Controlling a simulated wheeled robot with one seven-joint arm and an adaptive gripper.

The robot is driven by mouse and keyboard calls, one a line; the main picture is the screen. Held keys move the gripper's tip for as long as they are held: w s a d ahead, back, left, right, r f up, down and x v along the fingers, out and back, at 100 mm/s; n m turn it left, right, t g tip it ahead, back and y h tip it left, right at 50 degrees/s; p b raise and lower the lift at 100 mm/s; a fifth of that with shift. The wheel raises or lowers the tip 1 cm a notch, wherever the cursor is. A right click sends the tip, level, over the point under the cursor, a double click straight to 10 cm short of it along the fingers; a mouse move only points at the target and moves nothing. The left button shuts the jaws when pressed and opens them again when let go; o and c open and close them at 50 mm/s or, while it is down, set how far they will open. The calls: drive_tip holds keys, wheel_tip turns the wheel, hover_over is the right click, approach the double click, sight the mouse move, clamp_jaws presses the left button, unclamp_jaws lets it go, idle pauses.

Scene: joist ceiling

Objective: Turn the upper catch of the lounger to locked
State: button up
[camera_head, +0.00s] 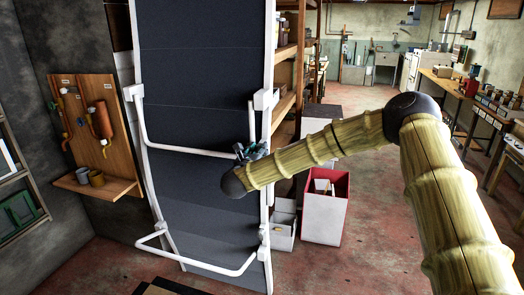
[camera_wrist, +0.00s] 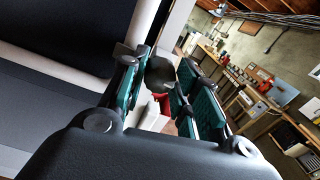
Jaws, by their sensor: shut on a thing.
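The lounger (camera_head: 200,70) stands upright in the head view, with dark fabric and a white tubular frame. My gripper (camera_head: 247,151) is at its right side rail, beside the right end of the upper white cross bar. In the wrist view my gripper (camera_wrist: 160,85) has its teal-padded fingers on either side of a dark rounded piece (camera_wrist: 160,72), seemingly the upper catch. The fingers are shut on it. My gripper and wrist hide this spot in the head view, so I cannot tell the catch's position. The lounger's fabric and white frame fill the left of the wrist view.
A wooden board with pipes (camera_head: 88,125) and a small shelf with cups are on the left wall. A red and white bin (camera_head: 325,212) and a white box (camera_head: 283,225) stand right of the lounger. Wooden shelving is behind it. The floor (camera_head: 370,195) beyond the bin is clear.

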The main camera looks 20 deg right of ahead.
drive_tip(key=shift+f+n+b, duration=0.1)
drive_tip(key=shift+n+b, duration=0.2)
drive_tip(key=shift+b, duration=0.55)
drive_tip(key=o, duration=1)
drive_tip(key=shift+d, duration=0.1)
drive_tip(key=shift+s+r, duration=0.1)
drive_tip(key=shift+r, duration=0.1)
drive_tip(key=v, duration=1.2)
drive_tip(key=shift+d, duration=0.15)
